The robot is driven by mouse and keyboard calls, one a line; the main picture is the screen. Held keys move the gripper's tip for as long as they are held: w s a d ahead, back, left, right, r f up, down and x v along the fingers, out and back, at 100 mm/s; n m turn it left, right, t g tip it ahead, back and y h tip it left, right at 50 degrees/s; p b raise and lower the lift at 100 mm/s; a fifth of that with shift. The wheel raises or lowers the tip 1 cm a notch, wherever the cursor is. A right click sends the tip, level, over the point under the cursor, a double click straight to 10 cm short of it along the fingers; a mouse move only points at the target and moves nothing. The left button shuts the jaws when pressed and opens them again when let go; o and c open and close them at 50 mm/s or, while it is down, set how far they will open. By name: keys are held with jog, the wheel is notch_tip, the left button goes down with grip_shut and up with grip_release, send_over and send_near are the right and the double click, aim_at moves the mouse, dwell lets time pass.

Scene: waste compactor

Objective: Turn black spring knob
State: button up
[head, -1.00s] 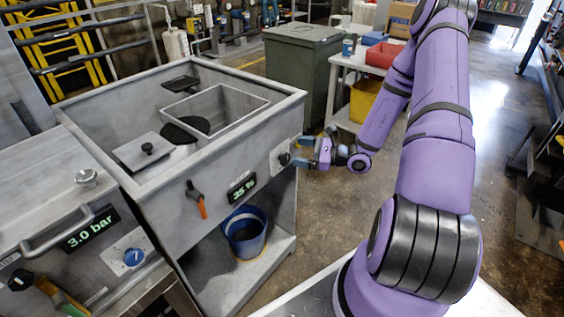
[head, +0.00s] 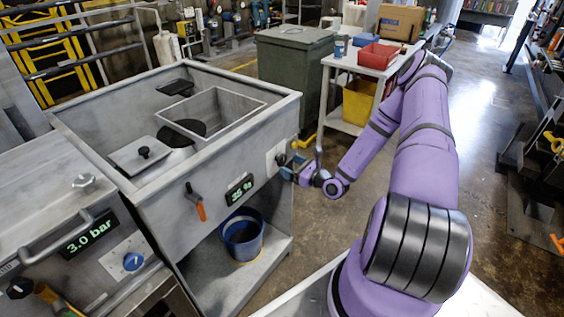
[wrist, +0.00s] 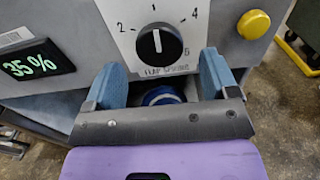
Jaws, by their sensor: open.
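The black spring knob (wrist: 157,41) sits on a white dial plate marked with numbers and "FLAP SPRING", on the grey front panel. Its white pointer line stands near vertical. In the head view the knob (head: 281,159) is small and partly crowded by the fingers, at the right end of the compactor's front. My gripper (wrist: 163,78) is open, its two blue fingers below and to either side of the knob in the wrist view, with nothing between them. In the head view my gripper (head: 293,167) is close to the panel; contact with the knob cannot be told.
A 35 % display (wrist: 36,62) lies left of the dial and a yellow button (wrist: 254,24) right of it. An orange-tipped lever (head: 196,201) sticks out of the front panel. A blue bucket (head: 243,236) stands on the shelf below. Open floor lies to the right.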

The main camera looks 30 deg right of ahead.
aim_at(284, 162)
jog(key=shift+x, duration=2.3)
jog(key=c, duration=0.9)
